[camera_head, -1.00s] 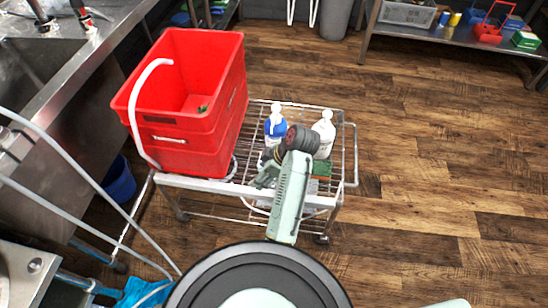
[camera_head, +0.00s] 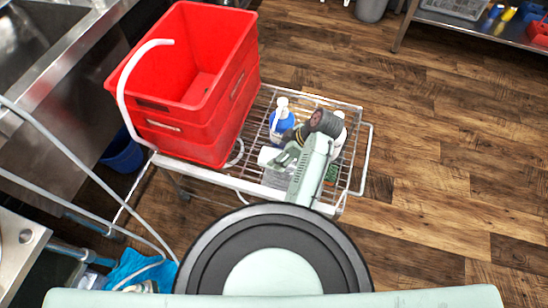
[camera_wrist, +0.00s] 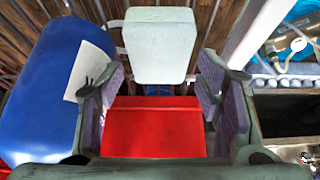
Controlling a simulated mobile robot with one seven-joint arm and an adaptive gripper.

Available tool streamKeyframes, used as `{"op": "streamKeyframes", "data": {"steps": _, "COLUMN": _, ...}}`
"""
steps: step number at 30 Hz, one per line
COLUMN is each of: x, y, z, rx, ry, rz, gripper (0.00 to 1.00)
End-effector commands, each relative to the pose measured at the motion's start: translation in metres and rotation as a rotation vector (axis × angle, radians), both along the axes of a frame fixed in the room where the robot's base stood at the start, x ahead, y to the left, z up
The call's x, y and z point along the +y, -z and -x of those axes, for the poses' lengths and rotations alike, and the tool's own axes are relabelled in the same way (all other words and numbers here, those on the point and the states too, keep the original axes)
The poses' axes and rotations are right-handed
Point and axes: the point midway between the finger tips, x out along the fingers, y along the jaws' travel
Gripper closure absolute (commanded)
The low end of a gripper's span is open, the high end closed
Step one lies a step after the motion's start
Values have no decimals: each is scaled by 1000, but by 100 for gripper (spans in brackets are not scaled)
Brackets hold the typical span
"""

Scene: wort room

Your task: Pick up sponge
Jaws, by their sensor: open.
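My gripper (camera_head: 284,158) is low over the wire cart, its jaws apart; it also shows in the wrist view (camera_wrist: 161,98). In the wrist view a red block (camera_wrist: 155,128) lies between the two fingers, with a pale block (camera_wrist: 160,50) just above it in the picture. The pale block seems to be the whitish thing (camera_head: 268,156) left of the gripper in the head view. I cannot tell which of these is the sponge. A green piece (camera_head: 332,172) on the cart, partly behind my arm, may also be a sponge.
A red crate (camera_head: 180,125) stands on the cart's left part. A blue bottle (camera_head: 282,120) stands beside the gripper, close to one finger in the wrist view (camera_wrist: 45,85). A white bottle (camera_head: 340,130) is partly hidden behind my arm. Floor to the right is clear.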

Motion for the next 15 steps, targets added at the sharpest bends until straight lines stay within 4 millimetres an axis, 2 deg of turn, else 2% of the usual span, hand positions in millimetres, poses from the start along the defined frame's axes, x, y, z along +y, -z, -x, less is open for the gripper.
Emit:
{"op": "streamKeyframes", "data": {"steps": 6, "x": 14, "y": 27, "z": -4, "rx": 3, "ry": -3, "rz": -1, "gripper": 41}}
{"op": "streamKeyframes", "data": {"steps": 15, "x": 16, "y": 34, "z": -5, "rx": 1, "ry": 0, "rz": 1, "gripper": 41}}
